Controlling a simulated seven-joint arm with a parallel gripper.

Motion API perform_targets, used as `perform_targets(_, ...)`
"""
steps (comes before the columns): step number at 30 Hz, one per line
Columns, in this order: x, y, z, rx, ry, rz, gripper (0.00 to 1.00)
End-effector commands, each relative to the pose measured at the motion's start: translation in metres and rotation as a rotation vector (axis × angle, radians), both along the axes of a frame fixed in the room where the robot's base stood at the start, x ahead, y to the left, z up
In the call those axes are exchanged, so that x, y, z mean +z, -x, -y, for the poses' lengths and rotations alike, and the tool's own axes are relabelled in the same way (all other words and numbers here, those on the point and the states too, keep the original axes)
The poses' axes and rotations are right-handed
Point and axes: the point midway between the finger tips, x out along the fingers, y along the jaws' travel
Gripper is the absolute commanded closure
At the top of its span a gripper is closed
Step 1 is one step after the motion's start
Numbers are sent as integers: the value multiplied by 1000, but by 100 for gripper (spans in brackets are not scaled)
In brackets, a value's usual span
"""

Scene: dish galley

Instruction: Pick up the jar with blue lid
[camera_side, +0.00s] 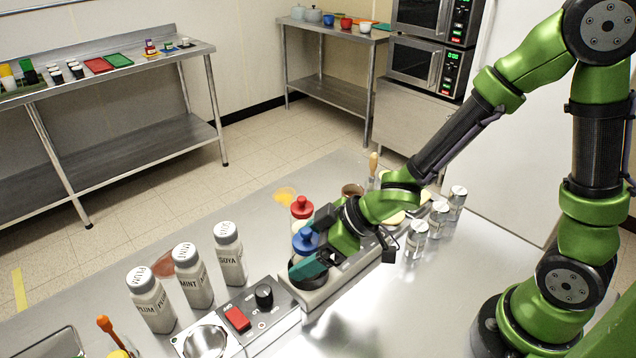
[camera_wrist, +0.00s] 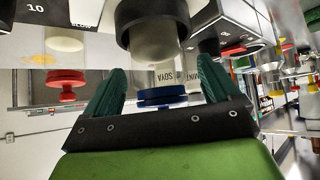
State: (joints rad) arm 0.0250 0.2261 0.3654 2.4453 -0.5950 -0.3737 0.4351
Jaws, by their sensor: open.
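The jar with blue lid (camera_side: 305,240) stands behind my gripper in the side view, partly hidden by the fingers. The body goes into a dark round holder (camera_wrist: 152,20). My gripper (camera_side: 303,256) is open around the jar, and its fingers also show in the wrist view (camera_wrist: 160,68). Contact with the jar cannot be made out.
A red-lidded jar (camera_side: 302,208) stands close behind, and left in the wrist view (camera_wrist: 66,82). Several white-lidded bottles (camera_side: 190,275) stand left. A control panel (camera_side: 245,315) lies in front. Several metal-lidded jars (camera_side: 416,240) stand right.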

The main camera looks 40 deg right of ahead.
Motion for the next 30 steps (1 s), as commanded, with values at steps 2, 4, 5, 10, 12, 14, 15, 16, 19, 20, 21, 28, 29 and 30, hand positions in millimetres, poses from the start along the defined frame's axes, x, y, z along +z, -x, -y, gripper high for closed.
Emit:
perform_targets(2,-4,-2,-2,1,2,-1,11)
perform_targets(4,-5,-3,-3,1,2,1,11)
perform_targets(5,-5,-4,-3,0,3,1,11)
perform_targets(10,-5,-4,-3,-1,3,2,11)
perform_targets(12,-5,-4,-3,-1,3,2,17)
perform_targets(14,-5,-4,-3,-1,3,2,26)
perform_targets(15,-5,-4,-3,-1,3,2,32)
perform_targets(16,-5,-4,-3,-1,3,2,37)
perform_targets(19,-5,-4,-3,-1,3,2,52)
perform_targets(20,-5,-4,-3,-1,3,2,57)
perform_targets(21,-5,-4,-3,-1,3,2,63)
perform_targets(28,-5,-4,-3,0,3,4,84)
perform_targets(29,-5,-4,-3,0,3,4,84)
perform_targets(30,-4,-4,-3,0,3,4,84)
